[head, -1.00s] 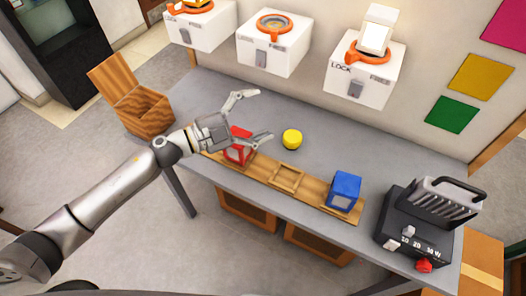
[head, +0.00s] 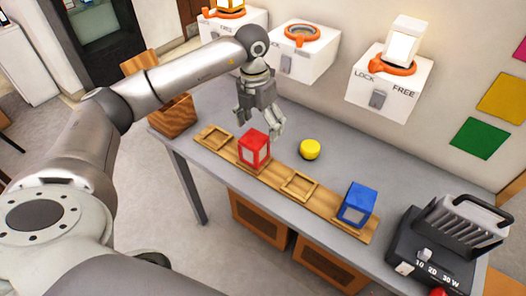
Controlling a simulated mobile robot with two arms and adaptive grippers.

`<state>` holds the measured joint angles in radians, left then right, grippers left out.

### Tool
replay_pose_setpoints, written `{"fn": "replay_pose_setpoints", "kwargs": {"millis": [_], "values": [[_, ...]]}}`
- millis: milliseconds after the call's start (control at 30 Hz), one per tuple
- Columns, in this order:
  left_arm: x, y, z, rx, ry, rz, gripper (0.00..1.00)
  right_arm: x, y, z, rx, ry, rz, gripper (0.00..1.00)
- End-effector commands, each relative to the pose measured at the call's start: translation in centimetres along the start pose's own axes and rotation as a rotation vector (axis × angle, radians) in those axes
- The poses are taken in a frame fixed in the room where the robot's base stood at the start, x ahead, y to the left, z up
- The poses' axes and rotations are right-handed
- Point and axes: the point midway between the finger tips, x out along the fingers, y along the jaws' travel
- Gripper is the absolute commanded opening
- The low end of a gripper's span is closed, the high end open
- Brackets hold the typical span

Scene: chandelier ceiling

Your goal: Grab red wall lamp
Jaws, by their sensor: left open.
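The red wall lamp (head: 254,148), a red cube-like lamp with a pale panel, stands on a wooden strip with square slots on the grey table. My left gripper (head: 260,125) points down just above and behind the lamp in the head view. Its fingers are spread apart and hold nothing. I cannot tell whether a finger touches the lamp. My right gripper is not in view.
A blue lamp (head: 357,204) stands at the right end of the wooden strip (head: 325,203). A yellow round object (head: 310,149) lies near the red lamp. White LOCK/FREE boxes (head: 390,82) are on the wall. A dark device (head: 445,245) stands at the right.

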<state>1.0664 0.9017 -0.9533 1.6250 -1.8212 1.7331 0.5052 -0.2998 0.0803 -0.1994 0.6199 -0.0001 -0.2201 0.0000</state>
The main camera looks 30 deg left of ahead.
Motion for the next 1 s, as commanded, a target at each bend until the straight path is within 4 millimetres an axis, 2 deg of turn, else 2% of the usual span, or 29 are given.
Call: {"fn": "replay_pose_setpoints", "kwargs": {"millis": [33,167,400,667,900,1000], "values": [[-0.4,1.0,-0.1,-0.014,0.009,0.032,0.84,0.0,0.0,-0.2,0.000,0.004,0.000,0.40],[-0.2,2.2,-0.4,-0.031,0.025,0.071,0.84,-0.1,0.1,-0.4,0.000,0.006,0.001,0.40],[3.4,2.4,-0.6,-0.030,0.027,0.070,0.84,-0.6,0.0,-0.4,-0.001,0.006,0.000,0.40],[5.5,2.5,-0.7,-0.030,0.026,0.069,0.84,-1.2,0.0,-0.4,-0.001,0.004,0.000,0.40],[9.1,2.5,-0.8,-0.030,0.025,0.069,0.84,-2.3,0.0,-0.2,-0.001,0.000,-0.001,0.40],[9.8,2.6,-0.9,-0.029,0.024,0.069,0.84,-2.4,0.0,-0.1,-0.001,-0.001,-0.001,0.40]]}}
